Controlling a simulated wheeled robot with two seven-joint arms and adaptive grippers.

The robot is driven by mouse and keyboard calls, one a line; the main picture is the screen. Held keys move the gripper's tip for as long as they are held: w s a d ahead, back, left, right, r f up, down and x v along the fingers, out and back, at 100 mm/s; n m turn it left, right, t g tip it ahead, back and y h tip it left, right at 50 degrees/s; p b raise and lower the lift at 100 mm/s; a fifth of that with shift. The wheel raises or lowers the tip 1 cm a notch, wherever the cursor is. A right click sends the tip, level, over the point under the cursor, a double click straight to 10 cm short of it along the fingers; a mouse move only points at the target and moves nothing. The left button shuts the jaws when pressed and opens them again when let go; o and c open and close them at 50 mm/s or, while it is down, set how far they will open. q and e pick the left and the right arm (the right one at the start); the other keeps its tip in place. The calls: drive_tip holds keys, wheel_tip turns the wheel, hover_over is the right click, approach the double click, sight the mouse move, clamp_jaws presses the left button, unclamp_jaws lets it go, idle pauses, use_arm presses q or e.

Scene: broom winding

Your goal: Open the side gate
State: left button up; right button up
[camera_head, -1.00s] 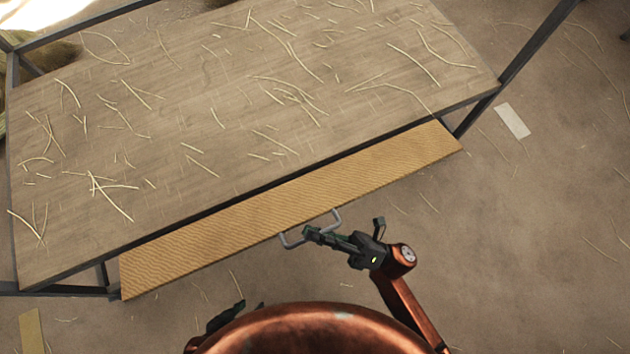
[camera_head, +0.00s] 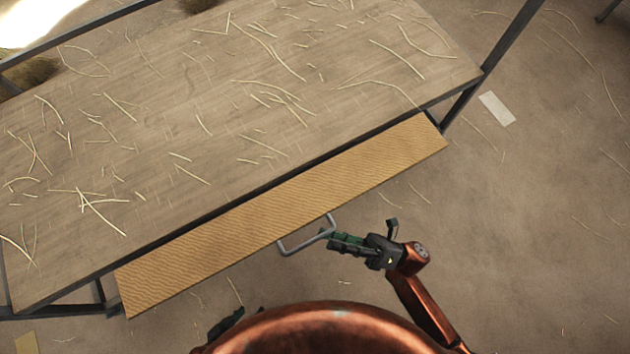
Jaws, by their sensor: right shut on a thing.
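The side gate (camera_head: 285,210) is a long yellow-brown ribbed panel along the near side of the table (camera_head: 150,150). A dark gap shows between its upper edge and the tabletop. A grey U-shaped handle (camera_head: 291,250) sticks out from the gate's near edge. My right gripper (camera_head: 330,236) is shut on the right part of this handle, with its fingers hiding some of the bar. My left gripper (camera_head: 228,322) shows only as a dark piece behind my copper-coloured body at the bottom. Its fingers cannot be made out.
Loose straws lie across the tabletop and floor. Dark metal posts (camera_head: 510,45) frame the table. The brown floor to the right is mostly clear.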

drive_tip(key=v, duration=0.5)
drive_tip(key=shift+s+d, duration=0.15)
drive_tip(key=shift+d, duration=0.2)
